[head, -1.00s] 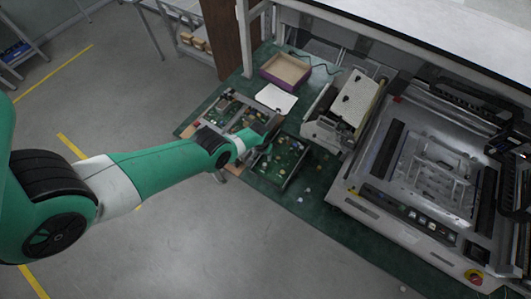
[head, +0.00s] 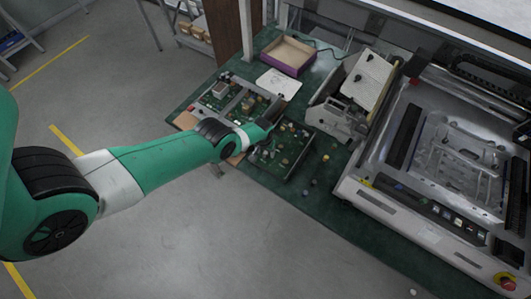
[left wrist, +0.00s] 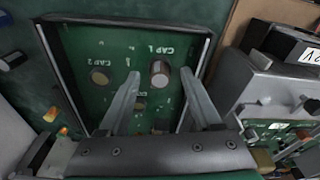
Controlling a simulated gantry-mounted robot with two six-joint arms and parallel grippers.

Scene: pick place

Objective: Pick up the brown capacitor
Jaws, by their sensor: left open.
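A brown cylinder, likely the brown capacitor (left wrist: 160,79), stands on the green circuit board (left wrist: 85,45) beside the print "CAP 1" in the left wrist view. A second round tan part (left wrist: 99,76) is beside "CAP 2". My left gripper (left wrist: 160,68) is open and empty. In the picture its fingertips lie on either side of the brown cylinder; their height above the board is hard to tell. In the head view my left gripper (head: 273,114) is over the boards on the table, its tips small and unclear. My right gripper is not in view.
A purple-edged box (head: 287,54) and a white sheet (head: 278,83) lie behind the boards. A framed board (head: 285,152) with small parts is at the front. Small loose pieces lie on the green table (head: 335,190). A large machine (head: 440,150) stands at the right.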

